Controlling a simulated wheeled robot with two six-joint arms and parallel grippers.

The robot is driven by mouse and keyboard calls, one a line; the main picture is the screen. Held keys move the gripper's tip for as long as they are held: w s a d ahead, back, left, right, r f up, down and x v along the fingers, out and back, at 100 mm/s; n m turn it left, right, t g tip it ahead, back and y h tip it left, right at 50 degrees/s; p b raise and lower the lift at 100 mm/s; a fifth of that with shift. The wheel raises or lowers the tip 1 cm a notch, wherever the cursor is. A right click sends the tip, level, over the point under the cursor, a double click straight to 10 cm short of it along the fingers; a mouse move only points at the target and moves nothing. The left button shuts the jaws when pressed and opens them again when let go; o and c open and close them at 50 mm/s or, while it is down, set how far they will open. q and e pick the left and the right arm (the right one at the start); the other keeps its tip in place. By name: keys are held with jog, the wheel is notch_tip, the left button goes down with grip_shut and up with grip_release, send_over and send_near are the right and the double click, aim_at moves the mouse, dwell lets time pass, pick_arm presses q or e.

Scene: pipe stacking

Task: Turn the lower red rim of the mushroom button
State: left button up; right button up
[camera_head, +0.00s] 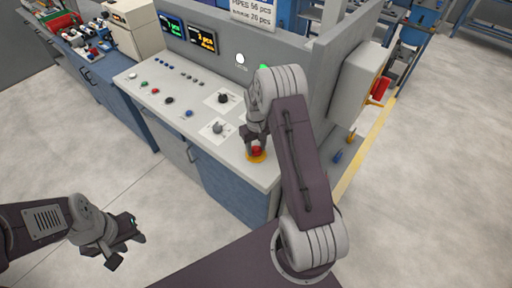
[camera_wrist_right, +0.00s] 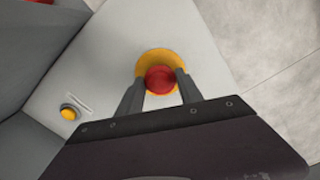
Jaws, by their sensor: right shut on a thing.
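The red mushroom button (camera_head: 256,151) sits on a yellow round base (camera_head: 257,159) near the front right corner of the console top. In the right wrist view the red button (camera_wrist_right: 160,79) shows between the two fingers, with the yellow base (camera_wrist_right: 154,58) around it. My right gripper (camera_head: 255,143) is over the button, and its fingers (camera_wrist_right: 158,84) are shut on the button's sides. The lower rim is mostly hidden by the cap and fingers. My left gripper (camera_head: 128,246) hangs over the floor at the lower left, apart from the console; its fingers look spread and empty.
The console top (camera_head: 150,84) carries several small buttons, a black knob (camera_head: 223,98) and a grey knob (camera_head: 217,128). A yellow push button (camera_wrist_right: 70,112) shows in the right wrist view. A grey panel wall (camera_head: 325,80) stands close behind my right arm. Open floor lies in front.

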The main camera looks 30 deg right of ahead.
jog(key=shift+s+f, duration=0.1)
dwell(0.3)
jog(key=o, duration=1.4)
notch_tip(320, 180, up, 9)
jog(key=shift+r+b, duration=0.1)
jog(key=shift+b, duration=0.25)
